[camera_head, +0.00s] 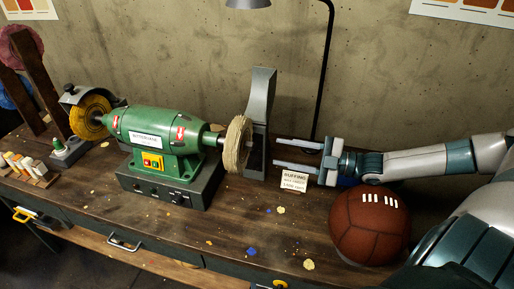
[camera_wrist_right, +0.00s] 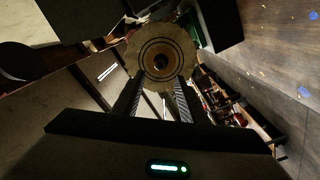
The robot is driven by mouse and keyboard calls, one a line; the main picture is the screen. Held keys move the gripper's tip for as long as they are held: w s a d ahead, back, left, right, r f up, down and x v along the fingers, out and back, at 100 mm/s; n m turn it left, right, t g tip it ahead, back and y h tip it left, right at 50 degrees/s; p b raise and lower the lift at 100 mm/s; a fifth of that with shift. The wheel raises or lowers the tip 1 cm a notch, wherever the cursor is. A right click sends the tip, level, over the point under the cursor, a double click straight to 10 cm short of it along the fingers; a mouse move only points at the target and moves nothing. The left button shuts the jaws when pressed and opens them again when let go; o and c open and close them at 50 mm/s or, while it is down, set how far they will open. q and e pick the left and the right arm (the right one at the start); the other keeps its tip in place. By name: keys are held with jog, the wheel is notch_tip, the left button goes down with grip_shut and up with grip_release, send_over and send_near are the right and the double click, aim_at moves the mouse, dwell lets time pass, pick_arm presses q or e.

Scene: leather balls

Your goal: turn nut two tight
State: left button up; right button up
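A green buffing lathe (camera_head: 154,132) stands on the workbench (camera_head: 230,225). A pale cloth buffing wheel (camera_head: 237,145) is on its right spindle and a yellow wheel (camera_head: 90,115) is on its left. In the right wrist view the pale wheel (camera_wrist_right: 178,42) faces me, with a dark nut or spindle end (camera_wrist_right: 161,62) at its centre. My right gripper (camera_head: 276,152) reaches in from the right, its two fingers apart and empty, pointing at the wheel's face. In the right wrist view the gripper (camera_wrist_right: 160,82) shows open below the nut. How tight the nut is cannot be told. My left gripper is not in view.
A grey upright guard (camera_head: 260,105) stands just behind the pale wheel. A small buffing sign (camera_head: 293,181) stands below my right gripper. A brown laced leather ball (camera_head: 369,228) rests at the bench's right, below my right arm. A black lamp post (camera_head: 325,70) rises behind. The front middle is mostly clear.

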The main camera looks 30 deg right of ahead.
aim_at(253, 147)
jog(key=p+x, duration=0.1)
jog(key=x, duration=0.5)
jog(key=shift+r, duration=0.1)
jog(key=shift+x, duration=1.25)
grip_shut()
